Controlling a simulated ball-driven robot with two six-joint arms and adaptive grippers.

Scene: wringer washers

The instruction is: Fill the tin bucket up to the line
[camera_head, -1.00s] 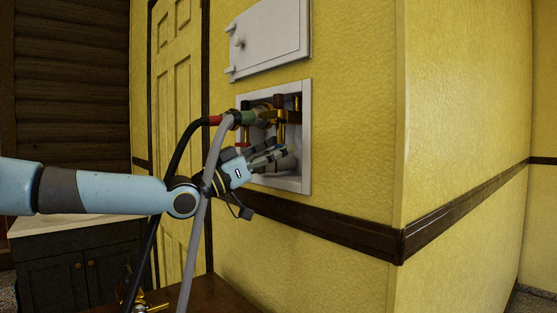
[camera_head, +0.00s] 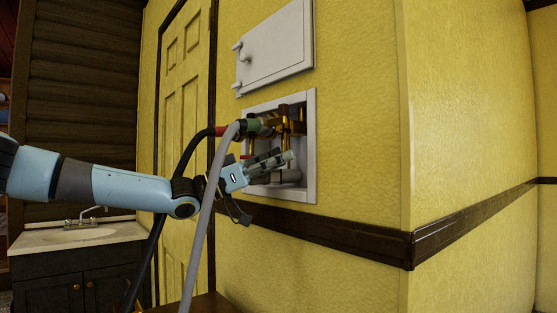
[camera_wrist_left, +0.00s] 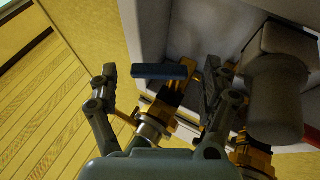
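A recessed white wall box (camera_head: 309,178) holds brass valves (camera_head: 284,125) with hoses attached. My left gripper (camera_head: 276,160) is at the mouth of this box, just below the valves. In the left wrist view my left gripper (camera_wrist_left: 162,88) is open, its two fingers spread on either side of a brass valve (camera_wrist_left: 172,95) with a blue handle (camera_wrist_left: 160,72). I cannot tell whether a finger touches the handle. The tin bucket and its line are not in view. My right gripper is not in view.
A grey hose (camera_head: 202,230) and a black hose (camera_head: 163,220) hang from the box, close against my left wrist. The box's white door (camera_head: 275,50) stands open above. A sink cabinet (camera_head: 80,270) is at lower left. The yellow wall corner (camera_head: 408,130) juts out at right.

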